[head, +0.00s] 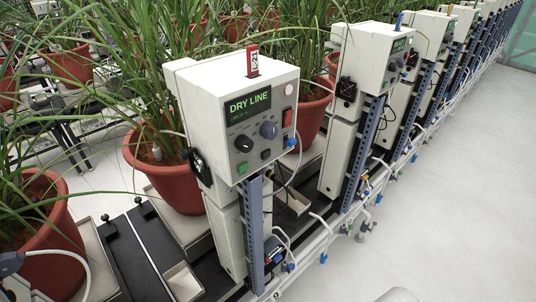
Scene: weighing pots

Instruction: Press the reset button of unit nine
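The nearest control unit (215,92) is a cream box on a blue-grey slotted post (253,230). A mark like a 9 (275,295) shows near the post's foot. Its green display (248,105) reads "DRY LINE"; the smaller line is unreadable. Its face has a black knob (243,143), a grey knob (268,130), a red button (288,118), a green button (242,168), a small dark button (265,154) and a pale round part (288,90). No reset label is legible. A red tag (252,60) stands on top. My gripper is not in view.
More units, such as the second (365,55), recede to the upper right. Potted grasses in terracotta pots (178,188) stand behind and left, with leaves close to the units. Hoses and blue fittings (365,227) run along the base. The pale floor (440,190) on the right is clear.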

